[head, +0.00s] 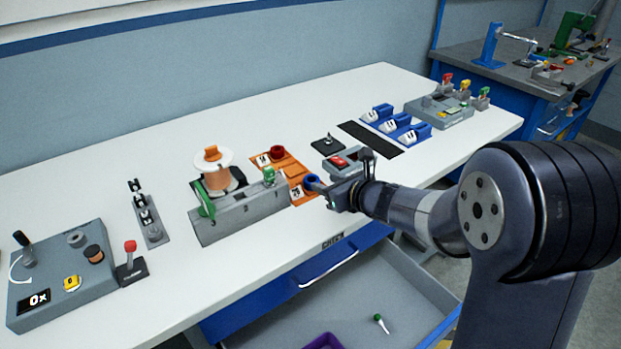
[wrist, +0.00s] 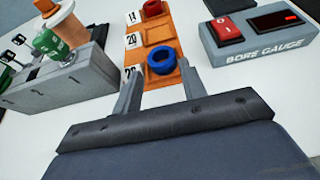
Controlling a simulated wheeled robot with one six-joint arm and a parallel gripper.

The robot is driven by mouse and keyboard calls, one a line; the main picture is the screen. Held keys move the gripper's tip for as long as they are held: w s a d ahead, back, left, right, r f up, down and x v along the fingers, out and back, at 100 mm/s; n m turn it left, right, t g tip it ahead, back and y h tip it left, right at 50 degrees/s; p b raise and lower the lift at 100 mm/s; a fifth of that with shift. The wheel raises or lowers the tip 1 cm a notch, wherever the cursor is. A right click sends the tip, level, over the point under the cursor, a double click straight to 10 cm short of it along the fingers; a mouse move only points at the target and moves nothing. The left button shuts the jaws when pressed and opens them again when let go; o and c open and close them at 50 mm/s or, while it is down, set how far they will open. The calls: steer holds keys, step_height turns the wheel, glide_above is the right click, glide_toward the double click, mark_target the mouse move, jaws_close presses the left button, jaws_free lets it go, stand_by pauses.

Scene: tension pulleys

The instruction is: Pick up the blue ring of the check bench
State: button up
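The blue ring (wrist: 161,60) lies in the nearest shown slot of the orange rack (wrist: 158,36). It also shows in the head view (head: 311,181), just beyond my gripper's tip. My gripper (wrist: 160,74) is open and empty, with one finger on each side of the ring's near part. The fingers look apart from the ring; their exact height over it I cannot tell. In the head view my gripper (head: 322,188) comes in from the right, low over the bench (head: 100,185).
A red ring (wrist: 152,9) sits in the rack's far slot; the slot between is empty. A grey bore gauge (wrist: 258,36) stands to the right. A grey fixture with a spool (head: 238,207) stands to the left. An open drawer (head: 290,325) lies below the bench's front edge.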

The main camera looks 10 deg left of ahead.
mark_target(308, 178)
steer(key=shift+p+x, duration=0.45)
steer(key=shift+x, duration=3.05)
steer(key=shift+c, duration=0.2)
steer(key=c, duration=0.6)
